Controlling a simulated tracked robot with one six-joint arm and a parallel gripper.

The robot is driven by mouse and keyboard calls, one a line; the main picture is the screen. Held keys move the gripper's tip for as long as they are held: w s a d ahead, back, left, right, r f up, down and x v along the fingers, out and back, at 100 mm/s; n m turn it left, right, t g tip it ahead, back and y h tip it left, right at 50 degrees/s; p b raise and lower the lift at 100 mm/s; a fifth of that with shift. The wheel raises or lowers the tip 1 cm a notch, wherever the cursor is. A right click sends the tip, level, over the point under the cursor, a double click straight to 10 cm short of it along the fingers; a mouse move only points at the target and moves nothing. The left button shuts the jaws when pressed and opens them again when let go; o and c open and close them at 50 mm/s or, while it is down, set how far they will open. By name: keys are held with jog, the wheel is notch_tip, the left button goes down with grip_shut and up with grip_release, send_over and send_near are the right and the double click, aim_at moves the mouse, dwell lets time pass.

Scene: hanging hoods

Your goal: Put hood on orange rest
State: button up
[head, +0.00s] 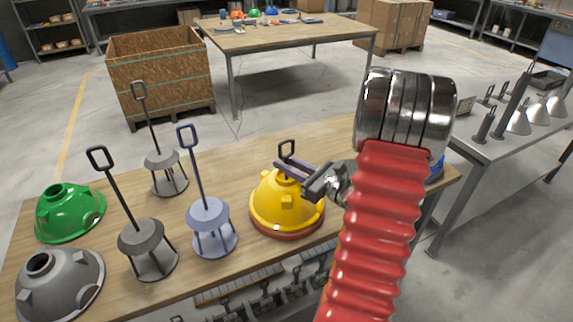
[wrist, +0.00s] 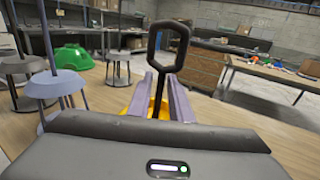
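A yellow hood (head: 287,205) sits over an orange-red round base (head: 287,231), apparently the orange rest, on the wooden bench. The hood hides most of this rest. A dark rod with a loop handle (head: 287,149) rises through the hood's top; the loop also shows in the wrist view (wrist: 168,45). My gripper (head: 290,170) is at the hood's top. In the wrist view my two fingers (wrist: 163,92) stand apart on either side of the rod, with yellow hood visible between and beside them. Whether a finger touches the hood or rod cannot be told.
Rests with tall loop-topped rods stand left: a blue-grey one (head: 208,214) and two grey ones (head: 148,237) (head: 166,160). A green hood (head: 70,212) and grey hood (head: 62,285) lie at the bench's left end. A blue thing (head: 437,167) is partly hidden behind my arm.

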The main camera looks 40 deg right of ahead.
jog(key=shift+o, duration=0.9)
jog(key=shift+s+d, duration=0.1)
jog(key=shift+s, duration=0.2)
jog(key=s+d, duration=0.2)
jog(key=s, duration=0.9)
jog(key=shift+s, duration=0.1)
